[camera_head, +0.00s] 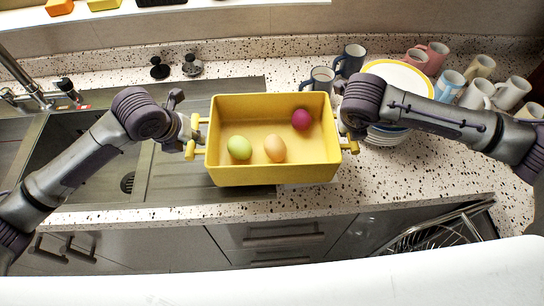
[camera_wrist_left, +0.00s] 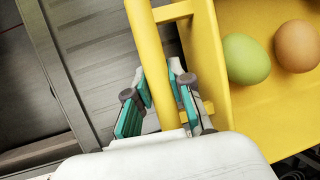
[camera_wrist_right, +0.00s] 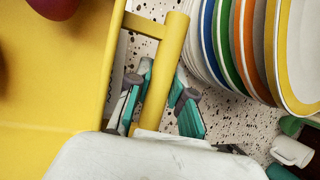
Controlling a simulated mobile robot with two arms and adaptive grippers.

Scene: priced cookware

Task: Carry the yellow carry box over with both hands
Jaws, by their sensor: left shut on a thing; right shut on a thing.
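The yellow carry box (camera_head: 270,174) is held level between my two arms, over the right part of the sink unit and the counter. A green egg (camera_head: 240,147), an orange egg (camera_head: 275,148) and a dark magenta ball or egg (camera_head: 301,119) lie inside it. My left gripper (camera_head: 192,135) is shut on the box's left handle bar, which shows between the fingers in the left wrist view (camera_wrist_left: 158,95). My right gripper (camera_head: 346,133) is shut on the right handle bar, seen in the right wrist view (camera_wrist_right: 160,90). Whether the box touches the counter is unclear.
A stack of plates (camera_head: 400,78) stands close to the box's right, partly behind my right arm. Dark mugs (camera_head: 350,60) stand behind the box, and several coloured mugs (camera_head: 480,90) at the right. The sink (camera_head: 75,165) and faucet (camera_head: 35,92) are left. An open dish rack (camera_head: 445,235) is below right.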

